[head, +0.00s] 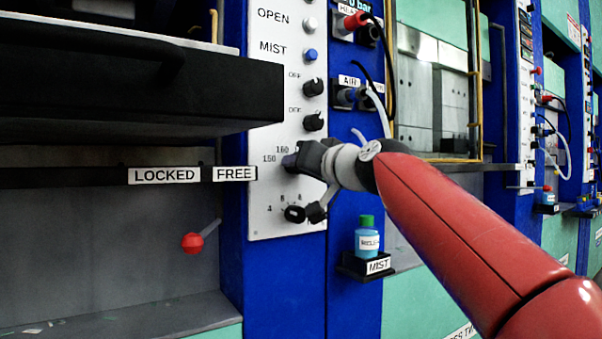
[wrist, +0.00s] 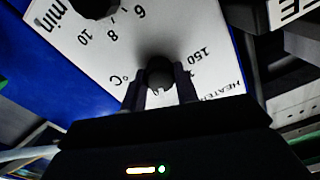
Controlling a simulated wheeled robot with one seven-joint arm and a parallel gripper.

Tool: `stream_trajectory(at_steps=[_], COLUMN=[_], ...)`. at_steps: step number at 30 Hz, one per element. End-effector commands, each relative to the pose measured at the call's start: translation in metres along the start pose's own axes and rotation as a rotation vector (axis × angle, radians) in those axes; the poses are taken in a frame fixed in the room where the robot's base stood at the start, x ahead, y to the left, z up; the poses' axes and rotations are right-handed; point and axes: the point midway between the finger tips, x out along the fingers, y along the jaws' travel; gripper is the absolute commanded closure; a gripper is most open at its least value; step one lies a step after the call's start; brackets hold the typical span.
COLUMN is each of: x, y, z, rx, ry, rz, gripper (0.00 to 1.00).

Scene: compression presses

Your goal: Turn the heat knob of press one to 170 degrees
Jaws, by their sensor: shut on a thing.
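The heat knob (wrist: 160,70) is a dark round knob on the white control panel (head: 262,205). In the wrist view its dial carries the words HEATER, 150 and a degree sign; in the head view 150 and 160 show beside it. My gripper (wrist: 161,84) is shut on this knob, one finger on each side, facing the panel. In the head view my gripper (head: 293,162) covers most of the knob and the right part of its scale. Which mark the knob points to cannot be told, and no press number is readable.
A black knob (head: 294,214) with a minute scale sits just below. Two black knobs (head: 313,122) and a blue MIST button (head: 311,55) are above. A red-ended lever (head: 194,242) stands lower left. A green-capped bottle (head: 367,236) sits on a black holder below my arm.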

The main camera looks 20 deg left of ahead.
Motion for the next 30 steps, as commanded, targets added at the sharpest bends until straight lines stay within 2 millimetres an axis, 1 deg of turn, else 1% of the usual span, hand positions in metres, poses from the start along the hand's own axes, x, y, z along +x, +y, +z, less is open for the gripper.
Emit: stream_trajectory(at_steps=[3,9,23,24,28,29,30], x=[0.0003,0.0002,0.0002,0.0002,0.0002,0.0001,0.0001], y=[0.0013,0.0008,0.0005,0.0004,0.0004,0.0003,0.0003], z=[0.0013,0.0007,0.0003,0.0003,0.0002,0.0002,0.0002], rx=[-0.052,-0.103,-0.117,-0.117,-0.117,-0.116,-0.116], ry=[-0.001,-0.001,-0.001,-0.001,-0.001,-0.001,-0.001], rz=[0.001,0.001,0.001,0.001,0.001,0.001,0.001], gripper=[0.93,0.93,0.93,0.68,0.51,0.48,0.48])
